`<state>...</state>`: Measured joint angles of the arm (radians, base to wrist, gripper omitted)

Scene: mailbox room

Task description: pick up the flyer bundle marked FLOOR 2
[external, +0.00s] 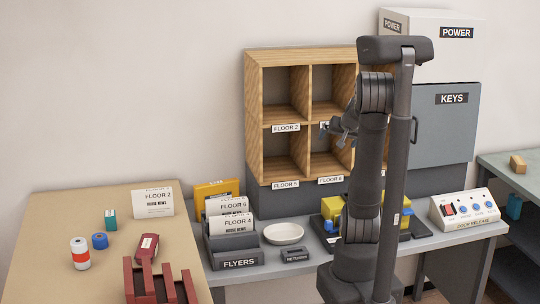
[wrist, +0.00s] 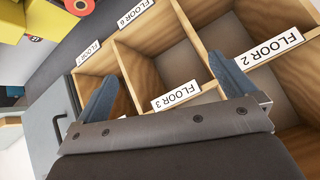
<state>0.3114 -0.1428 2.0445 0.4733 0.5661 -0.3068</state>
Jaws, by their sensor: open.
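The flyer bundle marked FLOOR 2 (external: 152,202) is a white sheet stack reading HOUSE NEWS, upright on the tan table at left, near its back right edge. My gripper (external: 334,131) is in front of the wooden pigeonhole shelf, well to the right of the bundle and higher. In the wrist view my gripper (wrist: 166,74) is open, its two blue-grey fingers apart with nothing between them. The wrist view faces the shelf compartments; a FLOOR 2 label (wrist: 268,46) there is on the shelf, and the bundle is not in that view.
A FLYERS rack (external: 240,264) holds other bundles, one marked FLOOR 4 (external: 232,224). A white bowl (external: 284,234) is beside it. A can (external: 80,254), blue roll (external: 100,240), teal box (external: 110,219) and red rack (external: 160,286) share the tan table.

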